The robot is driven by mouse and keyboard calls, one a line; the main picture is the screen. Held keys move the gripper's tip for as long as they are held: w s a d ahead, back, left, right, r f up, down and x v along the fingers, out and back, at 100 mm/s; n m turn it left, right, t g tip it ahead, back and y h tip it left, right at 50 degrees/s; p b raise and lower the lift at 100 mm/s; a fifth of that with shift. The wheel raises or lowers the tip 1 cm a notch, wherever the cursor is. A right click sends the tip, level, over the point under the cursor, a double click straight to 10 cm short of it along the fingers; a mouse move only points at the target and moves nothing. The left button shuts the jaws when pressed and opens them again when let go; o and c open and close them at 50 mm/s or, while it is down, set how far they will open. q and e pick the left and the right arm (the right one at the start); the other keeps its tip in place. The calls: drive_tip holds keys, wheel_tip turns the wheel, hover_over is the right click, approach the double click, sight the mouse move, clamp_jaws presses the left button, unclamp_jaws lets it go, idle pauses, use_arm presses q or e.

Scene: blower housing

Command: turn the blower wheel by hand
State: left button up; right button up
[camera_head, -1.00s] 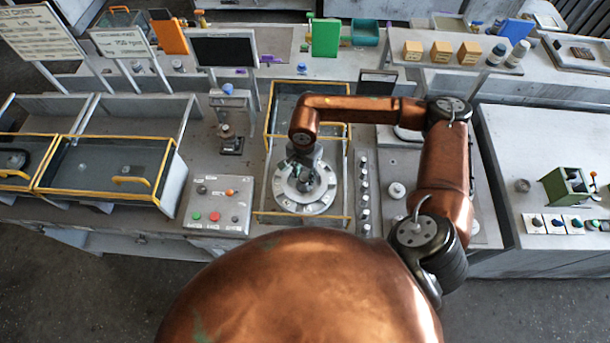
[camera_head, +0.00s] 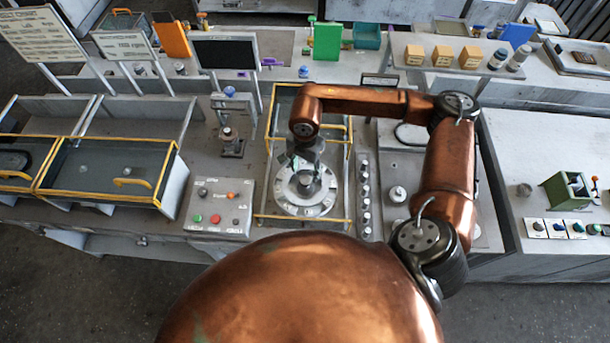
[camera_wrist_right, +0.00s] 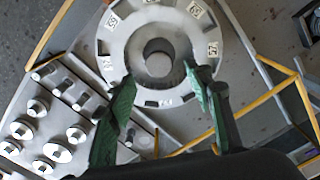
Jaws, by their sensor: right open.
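The blower wheel (camera_head: 306,193) is a pale grey disc with a raised hub and numbered labels round its rim. It lies inside a yellow-edged housing (camera_head: 348,160) at the middle of the bench. It also fills the upper middle of the right wrist view (camera_wrist_right: 185,80). My right gripper (camera_head: 298,160) is at the wheel's far side, partly hidden under my wrist. In the right wrist view its green-padded fingers (camera_wrist_right: 163,85) are wide apart with nothing between them but the wheel's face below. I cannot tell whether a finger touches the wheel. My left gripper is not in view.
Left of the housing is a control panel (camera_head: 218,207) with coloured buttons. A row of knobs (camera_head: 365,195) runs along its right side. A dark monitor (camera_head: 225,52) stands behind. Yellow-edged bins (camera_head: 105,178) stand at the left. The right-hand bench top (camera_head: 530,140) has free room.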

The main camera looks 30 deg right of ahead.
sight(305, 180)
wheel_tip(305, 180, up, 7)
idle(0.3)
drive_tip(key=shift+r, duration=0.1)
idle(0.4)
